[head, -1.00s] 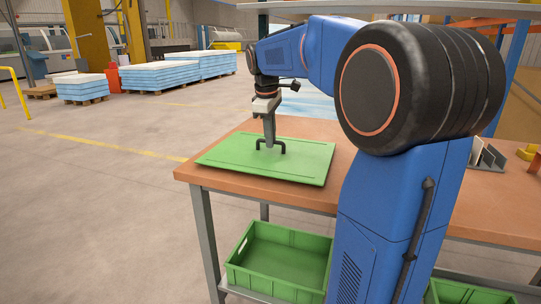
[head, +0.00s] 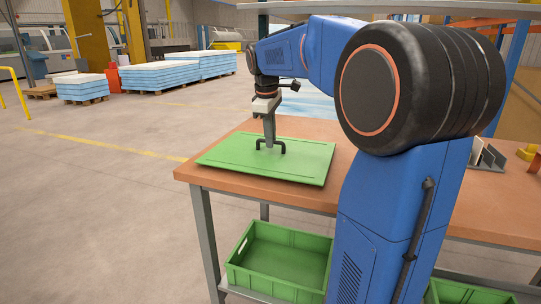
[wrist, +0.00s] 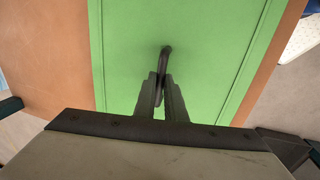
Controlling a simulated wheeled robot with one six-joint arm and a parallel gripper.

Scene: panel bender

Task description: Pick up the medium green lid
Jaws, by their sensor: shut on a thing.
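The green lid (head: 232,161) is a flat rectangular panel with a raised border and a black handle (head: 283,147) in its middle. It lies flat on the brown table near its left end, or so close above it that I see no gap. In the wrist view the lid (wrist: 205,45) fills the middle, and its dark handle (wrist: 166,55) runs between my fingers. My gripper (head: 269,144) points straight down and is shut on the handle. The lower part of the handle between the fingers is partly hidden.
The table (head: 205,176) has a bare strip around the lid. A green crate (head: 255,284) sits on the shelf below. Grey upright plates (head: 487,158) stand at the right. Stacked blue-white sheets (head: 180,75) are far back on the floor. Open floor lies to the left.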

